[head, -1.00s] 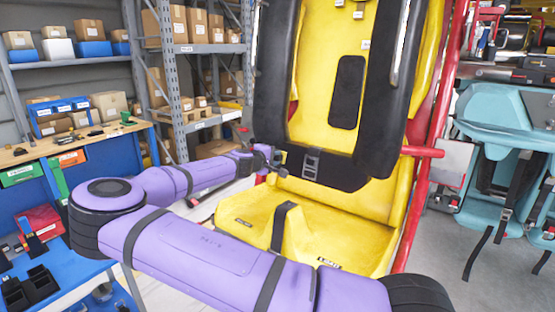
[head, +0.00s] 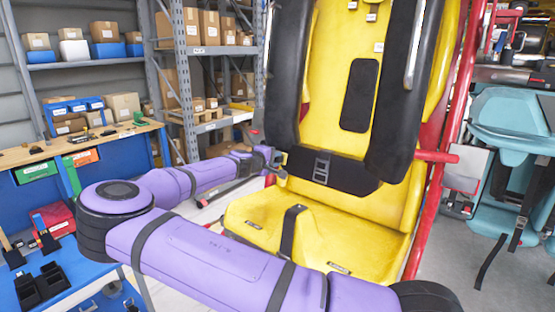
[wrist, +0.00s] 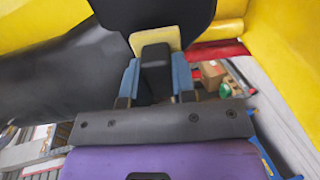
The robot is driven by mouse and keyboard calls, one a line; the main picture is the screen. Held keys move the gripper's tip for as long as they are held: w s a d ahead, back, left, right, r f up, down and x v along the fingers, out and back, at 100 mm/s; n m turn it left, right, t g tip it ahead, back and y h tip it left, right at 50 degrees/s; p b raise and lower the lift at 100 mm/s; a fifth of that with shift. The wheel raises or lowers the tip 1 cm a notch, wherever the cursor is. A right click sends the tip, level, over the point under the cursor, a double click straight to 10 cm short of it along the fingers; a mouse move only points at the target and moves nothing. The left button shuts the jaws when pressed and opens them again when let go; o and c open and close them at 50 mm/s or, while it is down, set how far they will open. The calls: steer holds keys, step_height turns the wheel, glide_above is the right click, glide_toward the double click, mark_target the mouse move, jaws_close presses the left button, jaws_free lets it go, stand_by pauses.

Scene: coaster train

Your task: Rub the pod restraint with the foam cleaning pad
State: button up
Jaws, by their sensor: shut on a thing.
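The pod restraint (head: 400,100) is a black padded harness hanging over the yellow seat, with two thick side pads and a lower cross band. In the wrist view, a black padded part of it (wrist: 165,12) fills the top middle. My gripper (wrist: 156,76) has blue fingers shut on the black handle of the foam cleaning pad (wrist: 172,40). The pad's pale yellow foam faces the black part and overlaps its lower edge; I cannot tell whether they touch. In the head view my gripper (head: 273,160) is beside the restraint's lower left; the pad is too small to make out.
The yellow seat (head: 330,225) with a black strap lies below the restraint. A red frame post (head: 440,190) stands on its right. A blue workbench (head: 110,165) and box shelves (head: 205,50) are at left. Teal seats (head: 515,140) stand at right.

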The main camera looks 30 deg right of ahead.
steer(key=shift+v, duration=2.15)
steer(key=shift+s, duration=0.1)
steer(key=shift+v, duration=1.45)
steer(key=shift+f, duration=0.1)
